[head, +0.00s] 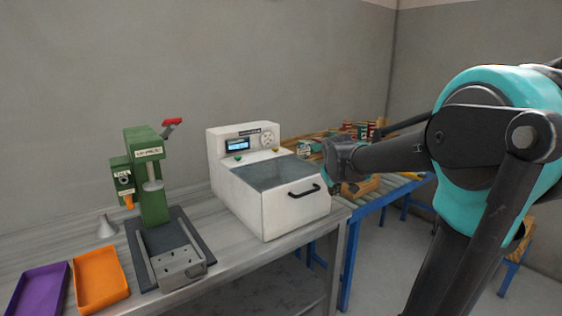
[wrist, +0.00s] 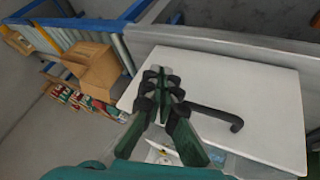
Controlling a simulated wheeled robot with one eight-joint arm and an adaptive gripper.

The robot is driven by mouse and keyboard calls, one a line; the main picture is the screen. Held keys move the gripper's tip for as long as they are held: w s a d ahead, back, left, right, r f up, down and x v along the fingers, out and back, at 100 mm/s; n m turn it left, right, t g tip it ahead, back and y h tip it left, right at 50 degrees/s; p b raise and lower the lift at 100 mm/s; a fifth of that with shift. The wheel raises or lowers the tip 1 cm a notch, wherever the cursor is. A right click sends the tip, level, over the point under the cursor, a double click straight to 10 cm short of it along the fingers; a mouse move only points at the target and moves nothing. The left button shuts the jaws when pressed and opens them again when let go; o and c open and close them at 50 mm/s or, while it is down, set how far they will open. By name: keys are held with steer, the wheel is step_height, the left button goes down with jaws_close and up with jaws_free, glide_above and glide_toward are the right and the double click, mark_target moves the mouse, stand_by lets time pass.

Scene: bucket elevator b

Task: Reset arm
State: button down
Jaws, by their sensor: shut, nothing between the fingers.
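My gripper (wrist: 158,76) is shut and empty in the wrist view. Its dark fingers with green sides meet in front of the white front panel of the machine. In the head view my gripper (head: 331,180) is small and partly hidden by my wrist, just right of the white machine (head: 300,212). A black handle (head: 304,191) on the machine's front also shows in the wrist view (wrist: 215,115), right of my fingers and apart from them. My teal and black arm fills the right of the head view.
A green press (head: 151,185) stands left on the grey bench (head: 225,262), beside an orange tray (head: 101,279), a purple tray (head: 40,289) and a small funnel (head: 106,226). A blue-framed roller conveyor (head: 390,189) with boxes lies behind my wrist. A cardboard box (wrist: 96,72) shows in the wrist view.

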steer(key=s+f+m+g, duration=0.1)
steer(key=s+f+m, duration=0.1)
steer(key=s+f, duration=0.7)
steer(key=s+f+m+g+y, duration=0.1)
steer(key=s+f, duration=0.9)
steer(key=s, duration=0.8)
steer(key=shift+s+d+f+m+g, duration=0.2)
steer(key=shift+d+f+m+g, duration=0.05)
steer(key=shift+d+m+g, duration=0.15)
